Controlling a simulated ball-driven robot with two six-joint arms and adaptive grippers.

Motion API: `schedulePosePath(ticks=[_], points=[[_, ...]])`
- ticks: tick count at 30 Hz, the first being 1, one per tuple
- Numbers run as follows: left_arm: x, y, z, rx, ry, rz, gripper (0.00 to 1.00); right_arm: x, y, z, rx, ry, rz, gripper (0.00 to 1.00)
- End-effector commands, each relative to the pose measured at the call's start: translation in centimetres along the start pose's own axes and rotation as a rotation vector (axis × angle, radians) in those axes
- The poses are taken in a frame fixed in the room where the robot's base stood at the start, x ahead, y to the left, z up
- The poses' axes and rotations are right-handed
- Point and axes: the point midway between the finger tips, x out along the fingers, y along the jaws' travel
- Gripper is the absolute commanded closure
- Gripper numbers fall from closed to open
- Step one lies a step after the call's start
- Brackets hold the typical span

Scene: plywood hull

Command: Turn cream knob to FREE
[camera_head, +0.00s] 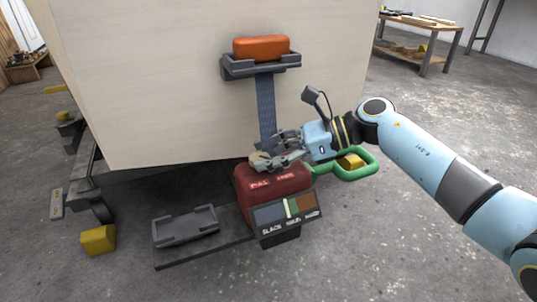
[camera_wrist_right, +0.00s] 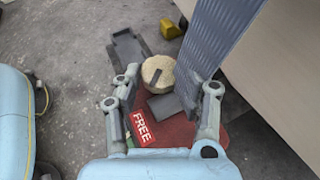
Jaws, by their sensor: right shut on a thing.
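The cream knob (camera_head: 257,157) sits on top of the red housing (camera_head: 268,188), partly hidden by my right gripper (camera_head: 277,147). In the right wrist view the round cream knob (camera_wrist_right: 158,72) is between the fingertips of my right gripper (camera_wrist_right: 159,82), which is shut on it. A short dark line marks its top, slanting. A red label reading FREE (camera_wrist_right: 142,130) lies nearer the wrist, between the fingers. Two labels on the housing are too small to read surely in the head view. My left gripper is not in view.
A grey strap (camera_head: 265,105) rises behind the knob to a bracket with an orange block (camera_head: 261,47) on the plywood wall (camera_head: 150,80). A green handle (camera_head: 345,165) sticks out right. A gauge panel (camera_head: 286,209) faces front. An empty grey cradle (camera_head: 185,227) lies left.

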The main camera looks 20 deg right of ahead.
Motion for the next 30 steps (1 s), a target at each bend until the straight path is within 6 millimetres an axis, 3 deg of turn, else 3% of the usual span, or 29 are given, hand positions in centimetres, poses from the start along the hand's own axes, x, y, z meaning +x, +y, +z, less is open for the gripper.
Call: schedulePosePath(ticks=[1,6,17,30], points=[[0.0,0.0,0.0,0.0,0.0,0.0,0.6,0.0,0.0,0.0,-0.001,0.002,-0.001,0.6],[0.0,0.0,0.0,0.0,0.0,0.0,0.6,0.0,0.0,0.0,-0.001,0.001,-0.001,0.38],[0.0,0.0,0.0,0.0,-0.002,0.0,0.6,-0.7,0.0,-0.1,0.0,0.003,-0.001,0.38],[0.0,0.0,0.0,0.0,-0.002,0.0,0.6,-9.6,0.0,-0.2,-0.001,0.007,0.001,0.38]])
